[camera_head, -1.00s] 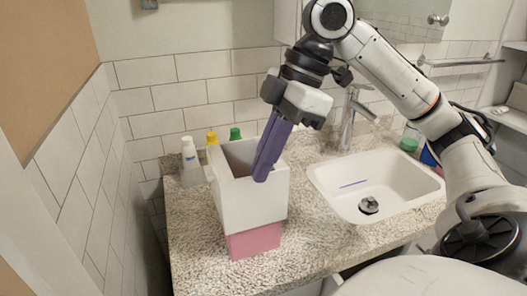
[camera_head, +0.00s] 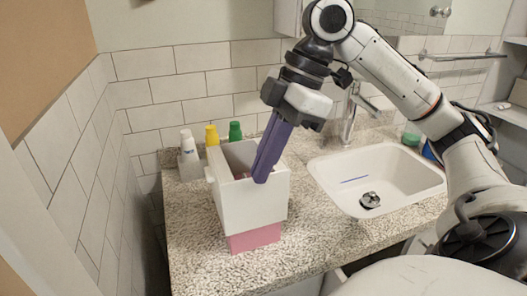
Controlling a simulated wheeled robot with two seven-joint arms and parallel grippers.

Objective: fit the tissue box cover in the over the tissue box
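Some pink also shows inside the cover's opening. My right gripper (camera_head: 263,178) reaches down from above, its purple fingers at the cover's near right rim. The fingers look close together on the cover's wall, with one finger partly inside the opening. The far fingertip is hidden. My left gripper is not in view.
A speckled counter (camera_head: 205,262) holds everything. Bottles with white, yellow and green caps (camera_head: 235,131) stand behind the cover. A white sink (camera_head: 405,180) with a faucet (camera_head: 349,115) lies to the right. A tiled wall (camera_head: 75,185) is at left.

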